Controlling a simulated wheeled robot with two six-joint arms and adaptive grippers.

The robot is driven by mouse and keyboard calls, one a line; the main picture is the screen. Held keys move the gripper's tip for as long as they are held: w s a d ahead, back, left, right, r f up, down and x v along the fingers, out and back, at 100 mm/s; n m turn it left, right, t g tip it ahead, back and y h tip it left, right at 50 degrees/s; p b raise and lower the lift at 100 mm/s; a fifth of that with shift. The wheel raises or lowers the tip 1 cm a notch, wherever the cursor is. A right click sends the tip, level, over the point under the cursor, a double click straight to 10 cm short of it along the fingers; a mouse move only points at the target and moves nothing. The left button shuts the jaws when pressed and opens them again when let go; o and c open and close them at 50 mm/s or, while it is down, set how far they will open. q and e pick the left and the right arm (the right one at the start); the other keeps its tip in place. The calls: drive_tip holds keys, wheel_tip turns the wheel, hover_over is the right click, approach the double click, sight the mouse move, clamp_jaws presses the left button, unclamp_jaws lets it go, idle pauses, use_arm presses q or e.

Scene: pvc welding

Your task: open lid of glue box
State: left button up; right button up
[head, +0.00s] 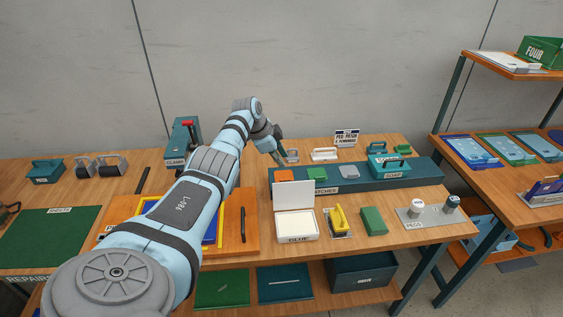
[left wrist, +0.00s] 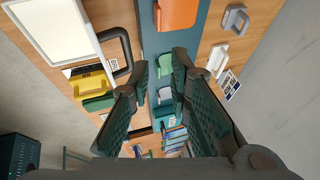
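The glue box (head: 297,236) stands on the near part of the middle bench, with its label on the front. Its white lid (head: 293,196) stands upright at the box's back edge, so the box is open and shows a pale inside. In the left wrist view the white open box (left wrist: 52,32) is at the upper left, with a dark loop handle (left wrist: 124,50) beside it. My left gripper (head: 281,158) is behind and above the lid, apart from it. Its two fingers (left wrist: 160,78) are spread with nothing between them. My right gripper is not in view.
A teal rack with patches (head: 350,186) lies behind the box. A yellow tool (head: 339,221), a green block (head: 374,221) and a grey peg plate (head: 428,215) stand to its right. A wooden tray (head: 236,236) with a blue and yellow frame is to its left.

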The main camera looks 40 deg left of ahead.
use_arm(q)
wheel_tip(320, 180, up, 6)
drive_tip(key=a+p, duration=0.1)
drive_tip(key=a, duration=0.1)
drive_tip(key=shift+s+a, duration=0.3)
drive_tip(key=shift+s, duration=0.1)
drive_tip(key=shift+s, duration=0.1)
